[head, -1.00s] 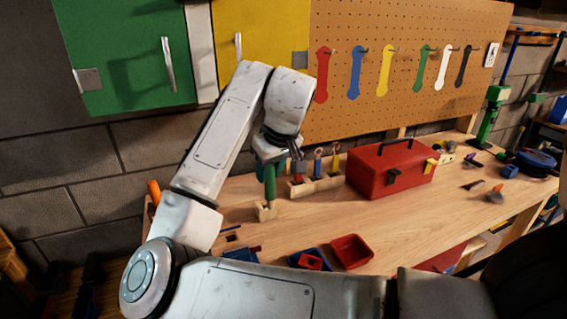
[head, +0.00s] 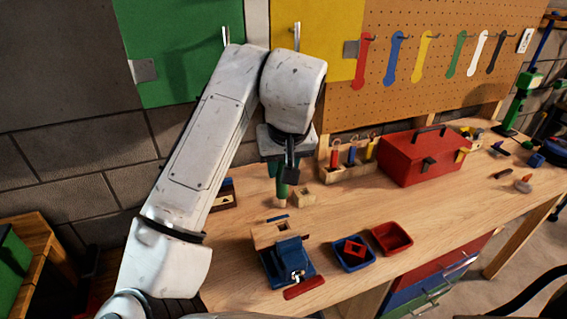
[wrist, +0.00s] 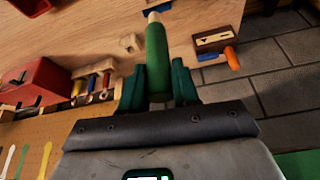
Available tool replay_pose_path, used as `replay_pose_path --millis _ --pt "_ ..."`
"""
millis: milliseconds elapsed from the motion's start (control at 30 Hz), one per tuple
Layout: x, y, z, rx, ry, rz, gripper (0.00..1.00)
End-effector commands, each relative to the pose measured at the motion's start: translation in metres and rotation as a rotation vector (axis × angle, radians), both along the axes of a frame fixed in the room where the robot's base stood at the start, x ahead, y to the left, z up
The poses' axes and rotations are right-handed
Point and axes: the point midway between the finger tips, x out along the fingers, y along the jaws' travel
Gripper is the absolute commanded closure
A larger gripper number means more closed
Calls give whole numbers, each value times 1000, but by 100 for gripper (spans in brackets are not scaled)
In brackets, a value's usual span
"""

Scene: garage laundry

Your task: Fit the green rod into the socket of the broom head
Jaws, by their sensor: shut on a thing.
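My gripper (head: 284,172) is shut on the green rod (head: 282,189) and holds it roughly upright, pale end down. In the wrist view the green rod (wrist: 157,55) sits between the two dark green fingers (wrist: 158,85), its pale tip pointing away from me. A wooden block (head: 268,236), which looks like the broom head, is held in a blue vise (head: 288,264) nearer the front edge. A dark opening shows on the block's top. The rod's tip is behind this block and not in it; its exact height above the bench is hard to tell.
A small wooden holder (head: 304,198) with a hole stands just right of the rod. A tool rack (head: 343,169) and a red toolbox (head: 420,160) stand farther right. Blue (head: 353,261) and red (head: 391,238) bins lie right of the vise.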

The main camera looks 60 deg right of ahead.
Motion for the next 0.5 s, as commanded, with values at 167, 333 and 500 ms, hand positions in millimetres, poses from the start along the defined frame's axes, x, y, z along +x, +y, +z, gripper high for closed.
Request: replay_pose_path --millis 167,333,500 --pt "-1 0 -1 -2 1 0 99" --pt "0 0 -12 -1 1 1 99" --pt "0 0 -21 -1 1 1 99"
